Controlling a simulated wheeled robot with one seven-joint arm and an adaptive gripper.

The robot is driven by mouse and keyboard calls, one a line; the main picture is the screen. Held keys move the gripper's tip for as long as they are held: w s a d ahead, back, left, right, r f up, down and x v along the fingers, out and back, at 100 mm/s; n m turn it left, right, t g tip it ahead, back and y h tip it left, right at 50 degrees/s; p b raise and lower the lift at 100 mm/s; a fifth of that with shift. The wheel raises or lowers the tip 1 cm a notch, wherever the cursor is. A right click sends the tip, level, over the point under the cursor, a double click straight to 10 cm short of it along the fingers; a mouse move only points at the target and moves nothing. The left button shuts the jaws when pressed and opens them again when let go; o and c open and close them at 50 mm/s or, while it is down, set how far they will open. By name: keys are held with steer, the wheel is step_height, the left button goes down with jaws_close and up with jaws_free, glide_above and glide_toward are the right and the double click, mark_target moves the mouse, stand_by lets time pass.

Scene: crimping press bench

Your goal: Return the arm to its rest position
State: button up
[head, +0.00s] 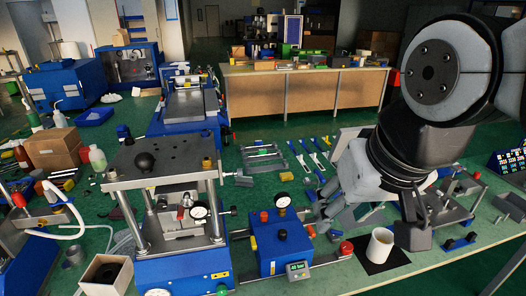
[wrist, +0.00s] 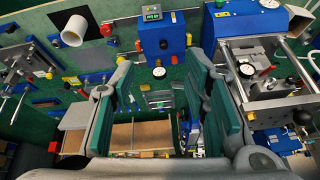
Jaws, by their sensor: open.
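My arm reaches in from the right of the head view, over the green bench. My gripper (head: 322,207) points down and left above the bench, beside the blue gauge box (head: 283,240). In the wrist view my gripper (wrist: 161,66) shows two green-padded fingers spread wide apart, with nothing between them. The blue gauge box (wrist: 162,35) shows beyond the fingertips. The crimping press (head: 165,215) with its steel top plate stands left of the gripper; it also shows at the right of the wrist view (wrist: 270,75).
A white cup (head: 380,245) stands on a black mat right of the gauge box, close below my arm. A steel fixture (head: 450,205) stands at the right. Several tools (head: 312,152) lie behind the gripper. An open carton (head: 106,275) is at the front left.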

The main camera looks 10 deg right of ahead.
steer(key=shift+s+f+n, duration=0.1)
steer(key=shift+s+n, duration=0.7)
steer(key=shift+s, duration=0.15)
stand_by(1.1)
